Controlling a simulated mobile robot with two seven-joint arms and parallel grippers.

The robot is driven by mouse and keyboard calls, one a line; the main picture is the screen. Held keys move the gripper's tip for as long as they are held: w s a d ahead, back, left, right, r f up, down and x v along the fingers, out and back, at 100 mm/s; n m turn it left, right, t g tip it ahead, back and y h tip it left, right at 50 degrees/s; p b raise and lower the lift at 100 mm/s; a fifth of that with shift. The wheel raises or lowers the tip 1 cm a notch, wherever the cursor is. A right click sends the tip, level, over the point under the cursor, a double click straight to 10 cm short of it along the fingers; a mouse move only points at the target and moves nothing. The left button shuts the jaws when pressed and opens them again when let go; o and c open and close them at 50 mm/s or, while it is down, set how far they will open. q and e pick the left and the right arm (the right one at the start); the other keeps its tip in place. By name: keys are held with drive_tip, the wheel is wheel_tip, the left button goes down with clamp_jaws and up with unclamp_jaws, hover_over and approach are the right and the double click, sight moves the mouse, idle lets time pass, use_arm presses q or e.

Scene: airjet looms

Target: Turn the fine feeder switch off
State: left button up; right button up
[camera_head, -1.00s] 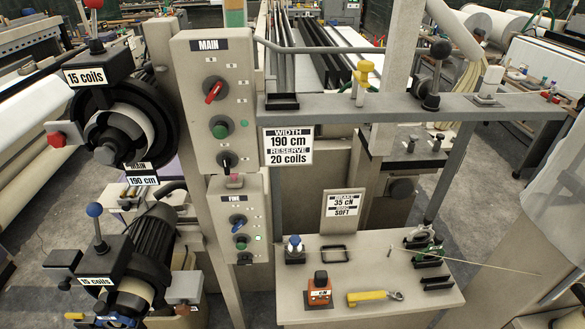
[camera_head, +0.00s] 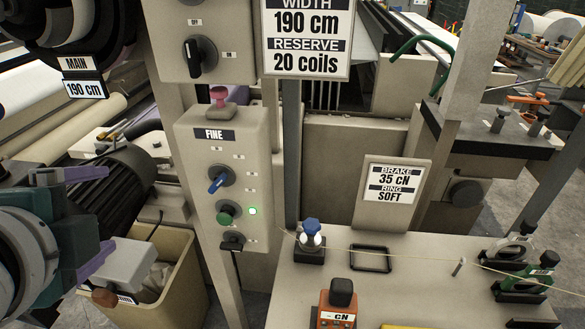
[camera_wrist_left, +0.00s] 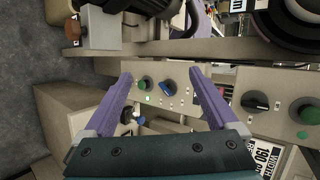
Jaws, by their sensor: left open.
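The fine feeder control box (camera_head: 197,160) is a beige panel labelled FINE. In the left wrist view, the blue switch (camera_wrist_left: 167,89) and green button (camera_wrist_left: 145,84) appear between the open fingers (camera_wrist_left: 158,72). My right gripper is out of view.
Above the box are a red-pink knob (camera_head: 219,97) and the main panel's black switch (camera_head: 199,56). A black motor (camera_head: 115,190) and a bin (camera_head: 175,265) lie near the left arm. A table (camera_head: 290,285) with an orange CN device (camera_head: 338,300) and thread guides stands at right.

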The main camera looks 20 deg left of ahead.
use_arm(q)
drive_tip(key=w+f+m+t+b, duration=0.25)
drive_tip(key=f+m+b, duration=0.25)
drive_tip(key=f+b, duration=0.35)
drive_tip(key=w+f+m+t+b, duration=0.25)
drive_tip(key=f+m+b, duration=0.25)
drive_tip(key=f+b, duration=0.3)
drive_tip(key=m+t+h+b, duration=0.3)
drive_tip(key=m+b, duration=0.8)
drive_tip(key=b, duration=0.3)
approach(230, 249)
drive_tip(key=x, duration=0.8)
drive_tip(key=shift+w, duration=0.25)
drive_tip(key=c, duration=1.4)
